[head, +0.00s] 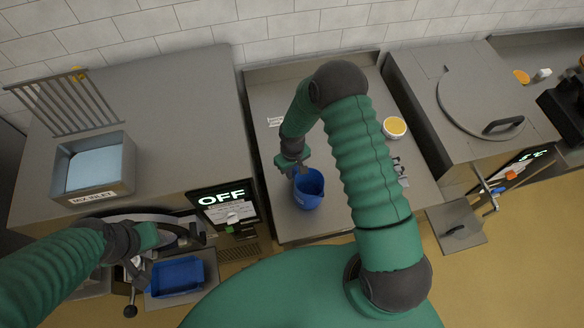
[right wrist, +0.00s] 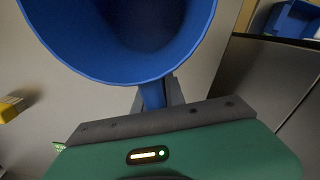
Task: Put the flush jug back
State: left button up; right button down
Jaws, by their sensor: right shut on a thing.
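The flush jug is a blue open-topped jug (head: 309,190) on or just above the grey counter (head: 275,222) in the middle of the head view. My right gripper (head: 297,171) is shut on the jug at its back left side. In the right wrist view the jug (right wrist: 140,40) fills the top, with its handle between the fingers. Its mouth looks empty and dark inside. I cannot tell whether its base touches the counter. My left gripper (head: 140,268) is at the lower left, above the machine's front by a blue tray; its finger opening is unclear.
A steel machine with an OFF display (head: 222,197) and a mix inlet bin (head: 128,172) stands left. The blue tray (head: 177,277) sits below it. A white cup with orange contents (head: 395,127) is right of my right arm. A round lid (head: 480,98) lies further right.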

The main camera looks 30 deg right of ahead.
jog(key=shift+s, duration=0.1)
jog(key=c, duration=1.8)
grip_release()
jog(key=shift+f, duration=0.15)
jog(key=shift+c, duration=0.2)
jog(key=o, duration=0.5)
jog(key=shift+w, duration=0.25)
jog(key=shift+c, duration=0.2)
jog(key=shift+s, duration=0.1)
